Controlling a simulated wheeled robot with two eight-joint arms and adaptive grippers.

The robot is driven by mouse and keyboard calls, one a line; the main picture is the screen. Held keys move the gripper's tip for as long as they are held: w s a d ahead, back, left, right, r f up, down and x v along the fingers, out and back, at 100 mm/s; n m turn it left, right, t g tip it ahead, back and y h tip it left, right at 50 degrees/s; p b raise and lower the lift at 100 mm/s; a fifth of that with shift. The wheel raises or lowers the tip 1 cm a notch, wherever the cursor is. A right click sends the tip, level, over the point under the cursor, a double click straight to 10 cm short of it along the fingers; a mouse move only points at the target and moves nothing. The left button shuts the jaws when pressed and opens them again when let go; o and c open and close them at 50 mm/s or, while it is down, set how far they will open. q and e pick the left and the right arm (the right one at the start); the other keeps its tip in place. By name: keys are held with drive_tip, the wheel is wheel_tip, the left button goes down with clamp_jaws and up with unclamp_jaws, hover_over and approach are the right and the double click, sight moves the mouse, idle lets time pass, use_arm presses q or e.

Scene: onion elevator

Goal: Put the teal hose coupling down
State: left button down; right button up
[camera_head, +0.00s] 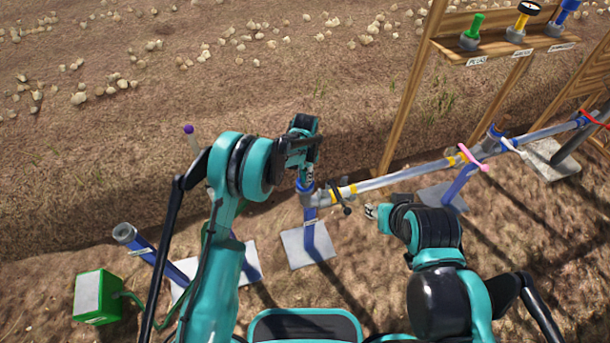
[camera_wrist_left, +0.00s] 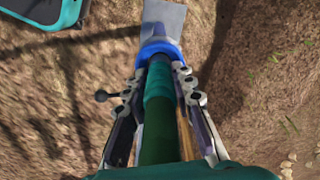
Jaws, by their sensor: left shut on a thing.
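The teal hose coupling (camera_wrist_left: 159,85) shows in the left wrist view as a teal band at the end of a dark green hose (camera_wrist_left: 158,142). My left gripper (camera_wrist_left: 161,90) is shut on it, one finger on each side. Beyond the coupling, in line with it, is a blue fitting (camera_wrist_left: 157,50); I cannot tell whether they touch. In the head view my left gripper (camera_head: 304,178) is just above the blue post (camera_head: 311,217) at the pipe's left end, and the coupling is mostly hidden there. My right gripper (camera_head: 371,211) is right of that post, its jaw opening unclear.
A grey pipe (camera_head: 395,176) runs right from the post on several blue stands. A wooden rack (camera_head: 500,50) at the upper right holds green, yellow and blue fittings. A green box (camera_head: 97,297) and a tilted blue pipe (camera_head: 124,234) stand at the lower left. Open soil lies behind.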

use_arm(q)
drive_tip(key=c, duration=1.7)
unclamp_jaws()
drive_tip(key=shift+f, duration=0.2)
drive_tip(key=o, duration=0.4)
drive_tip(key=shift+r, duration=0.1)
drive_tip(key=shift+r+p, duration=0.4)
drive_tip(key=shift+r, duration=0.05)
wheel_tip(320, 180, up, 12)
drive_tip(key=p, duration=0.4)
drive_tip(key=shift+f, duration=0.1)
